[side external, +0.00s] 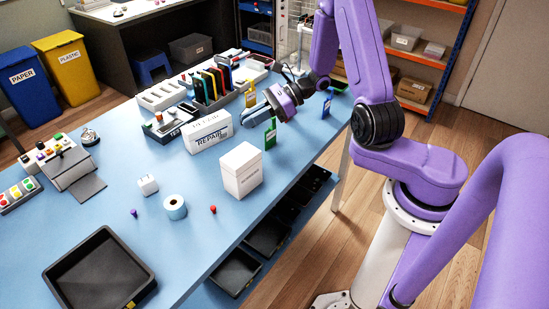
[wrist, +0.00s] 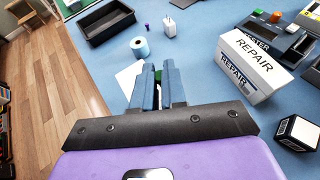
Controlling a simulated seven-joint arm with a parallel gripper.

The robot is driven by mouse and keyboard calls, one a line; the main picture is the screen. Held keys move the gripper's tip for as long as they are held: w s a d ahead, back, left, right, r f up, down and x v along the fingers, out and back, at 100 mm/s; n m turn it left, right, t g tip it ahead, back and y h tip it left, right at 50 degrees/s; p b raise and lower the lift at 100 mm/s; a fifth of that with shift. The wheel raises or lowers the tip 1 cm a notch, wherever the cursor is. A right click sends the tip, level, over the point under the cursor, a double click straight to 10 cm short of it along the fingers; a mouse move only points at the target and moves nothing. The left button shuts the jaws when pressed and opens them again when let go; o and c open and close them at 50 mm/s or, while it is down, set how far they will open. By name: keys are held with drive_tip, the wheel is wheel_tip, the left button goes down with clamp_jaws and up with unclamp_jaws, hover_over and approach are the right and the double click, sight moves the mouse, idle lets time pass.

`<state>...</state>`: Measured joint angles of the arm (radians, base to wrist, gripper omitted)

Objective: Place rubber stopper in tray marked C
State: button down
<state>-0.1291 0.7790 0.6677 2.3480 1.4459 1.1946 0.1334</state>
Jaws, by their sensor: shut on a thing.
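My gripper (side external: 264,110) is over the table near its right edge, its blue-grey fingers close together. A green card-like piece (side external: 270,135) with a pale label is at its fingertips; green also shows between the fingers (wrist: 160,75) in the wrist view. A small purple stopper-like piece (side external: 133,212) stands near the tape roll; it also shows in the wrist view (wrist: 147,28). A small red piece (side external: 212,209) lies right of the roll. I cannot tell which is the rubber stopper. An empty black tray (side external: 98,232) sits at the front left; no letter C is readable.
A white box (side external: 243,172), a REPAIR box (side external: 208,133), a tape roll (side external: 175,208) and a white charger (side external: 148,185) stand on the table. A rack of phones (side external: 212,85) is at the back. More dark trays (side external: 236,270) sit under the table. The front middle is clear.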

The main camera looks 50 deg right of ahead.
drive_tip(key=shift+s+d+r+m+t, duration=0.15)
drive_tip(key=shift+s+d, duration=0.2)
drive_tip(key=shift+s, duration=0.2)
drive_tip(key=shift+s+d+r+m+t, duration=0.15)
drive_tip(key=shift+s+d, duration=0.15)
drive_tip(key=shift+s, duration=0.2)
drive_tip(key=shift+r, duration=0.15)
